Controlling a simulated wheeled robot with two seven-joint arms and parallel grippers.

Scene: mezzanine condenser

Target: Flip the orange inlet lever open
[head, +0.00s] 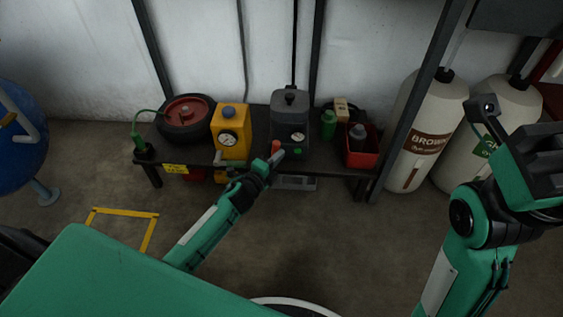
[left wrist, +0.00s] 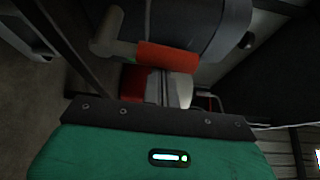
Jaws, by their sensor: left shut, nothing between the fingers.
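The orange inlet lever (head: 275,146) is a short orange-red grip at the front left of the dark grey unit (head: 290,115) on the low bench. In the left wrist view the lever (left wrist: 168,58) lies across the picture, just past my fingertips, with a grey rounded body (left wrist: 205,25) behind it. My left gripper (head: 276,157) is shut and empty, its tips close to the lever; I cannot tell whether they touch it. It also shows in the left wrist view (left wrist: 167,78). My right gripper (head: 535,150) is at the right, away from the bench; its fingers are unclear.
Tall cylinders (head: 425,125) stand right, behind a dark post (head: 415,95).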

